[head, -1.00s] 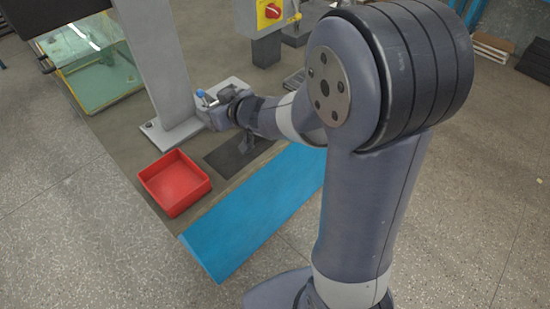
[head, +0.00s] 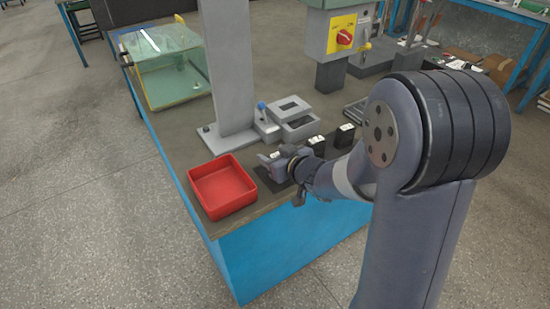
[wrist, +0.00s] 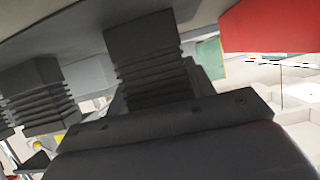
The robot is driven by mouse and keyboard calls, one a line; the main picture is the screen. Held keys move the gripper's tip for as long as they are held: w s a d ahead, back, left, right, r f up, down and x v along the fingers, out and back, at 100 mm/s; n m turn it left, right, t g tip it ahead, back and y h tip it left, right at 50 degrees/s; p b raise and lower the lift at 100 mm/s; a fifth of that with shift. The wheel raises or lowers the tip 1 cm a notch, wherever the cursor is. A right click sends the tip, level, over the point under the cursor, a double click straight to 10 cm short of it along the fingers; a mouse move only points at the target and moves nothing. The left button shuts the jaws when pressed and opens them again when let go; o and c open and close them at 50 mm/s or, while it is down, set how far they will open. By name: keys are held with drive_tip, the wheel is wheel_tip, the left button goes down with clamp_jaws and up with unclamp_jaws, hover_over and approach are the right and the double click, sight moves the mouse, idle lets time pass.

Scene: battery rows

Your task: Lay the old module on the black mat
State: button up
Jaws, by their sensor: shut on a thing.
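My gripper (head: 280,166) is low over the front of the bench, right of the red tray. It is shut on a dark ribbed module, taken to be the old one, which shows in the wrist view (wrist: 145,55). In the head view my gripper mostly hides this module. The black mat (head: 270,190) shows as a dark patch under my gripper, largely covered by it. I cannot tell whether the module touches the mat.
The red tray (head: 222,186) is close at left. Two black modules with pale tops, a nearer one (head: 317,146) and a farther one (head: 345,134), stand to the right. A grey fixture (head: 293,118) with a blue knob and a grey post (head: 229,75) are behind.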

drive_tip(key=shift+r, duration=0.15)
drive_tip(key=shift+f, duration=0.2)
drive_tip(key=o, duration=1.1)
drive_tip(key=shift+r, duration=0.1)
drive_tip(key=shift+r, duration=0.2)
drive_tip(key=p+v, duration=0.3)
drive_tip(key=v, duration=0.9)
drive_tip(key=shift+f, duration=0.2)
